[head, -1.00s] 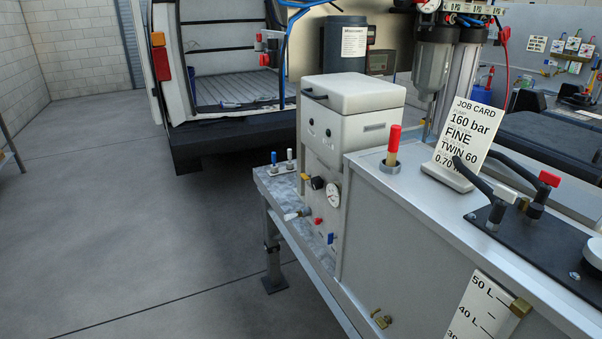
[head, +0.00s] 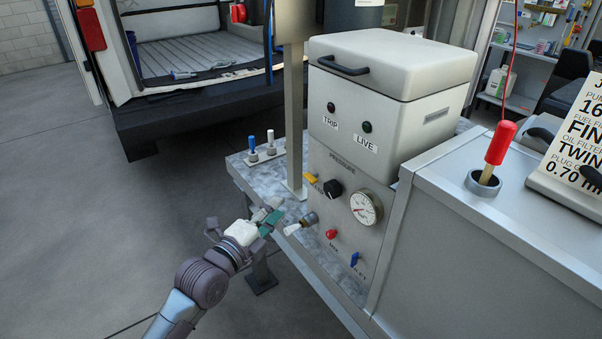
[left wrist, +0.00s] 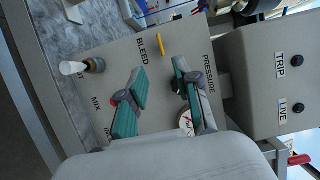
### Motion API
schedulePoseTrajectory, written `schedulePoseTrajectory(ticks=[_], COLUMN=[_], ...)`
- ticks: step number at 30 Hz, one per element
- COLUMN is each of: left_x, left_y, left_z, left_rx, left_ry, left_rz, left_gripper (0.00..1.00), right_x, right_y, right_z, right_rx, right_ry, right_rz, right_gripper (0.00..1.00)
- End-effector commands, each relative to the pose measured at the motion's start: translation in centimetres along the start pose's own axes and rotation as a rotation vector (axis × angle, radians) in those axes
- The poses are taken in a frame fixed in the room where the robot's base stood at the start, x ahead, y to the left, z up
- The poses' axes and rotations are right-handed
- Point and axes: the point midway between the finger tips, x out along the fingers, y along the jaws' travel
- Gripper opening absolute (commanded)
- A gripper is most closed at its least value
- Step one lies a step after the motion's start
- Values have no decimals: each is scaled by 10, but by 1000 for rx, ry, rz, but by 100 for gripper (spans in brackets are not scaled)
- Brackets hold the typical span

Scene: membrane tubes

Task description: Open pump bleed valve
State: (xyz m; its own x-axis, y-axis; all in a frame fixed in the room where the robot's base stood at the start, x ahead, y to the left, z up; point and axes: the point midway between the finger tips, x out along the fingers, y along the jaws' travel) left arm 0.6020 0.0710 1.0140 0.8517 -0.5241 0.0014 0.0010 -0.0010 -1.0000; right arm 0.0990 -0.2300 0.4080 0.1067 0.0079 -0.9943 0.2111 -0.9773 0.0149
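The bleed valve shows as a small yellow lever (head: 311,178) at the upper left of the grey pump panel (head: 335,263). In the left wrist view the yellow lever (left wrist: 160,44) lies beside the word BLEED. My left gripper (head: 271,213) is in front of the panel, left of the lever and apart from it. In the left wrist view its teal-padded fingers (left wrist: 161,80) are spread with nothing between them, and the lever shows beyond their tips. The fingers cover part of the panel. My right gripper is not in view.
A black knob (head: 333,188), pressure gauge (head: 365,208), red button (head: 331,234), blue lever (head: 355,259) and white-handled tap (head: 293,229) crowd the panel. A grey post (head: 296,120) stands at the panel's left. Floor (head: 60,200) at left is clear.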

Motion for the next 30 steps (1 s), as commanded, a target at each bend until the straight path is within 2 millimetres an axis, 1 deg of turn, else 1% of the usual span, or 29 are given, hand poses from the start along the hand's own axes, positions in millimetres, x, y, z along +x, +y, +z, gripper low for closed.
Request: schedulePoseTrajectory(ticks=[5, 9, 13, 18, 24, 30], left_x=[25, 56, 83, 112, 130, 135], left_y=[-2, -2, -1, 0, 1, 2], left_z=[0, 0, 0, 0, 1, 1], left_rx=[-4, -4, -4, -3, -3, -3], left_ry=[0, -1, -1, -1, -2, -2], left_rz=[0, 0, 2, 2, 2, 3], left_gripper=[32, 32, 32, 32, 32, 32], right_x=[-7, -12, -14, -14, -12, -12], right_y=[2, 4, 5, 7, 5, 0], right_z=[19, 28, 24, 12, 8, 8], right_rx=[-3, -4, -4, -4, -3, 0], right_ry=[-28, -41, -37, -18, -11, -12], right_rz=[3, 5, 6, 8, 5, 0], right_gripper=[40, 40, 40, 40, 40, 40])
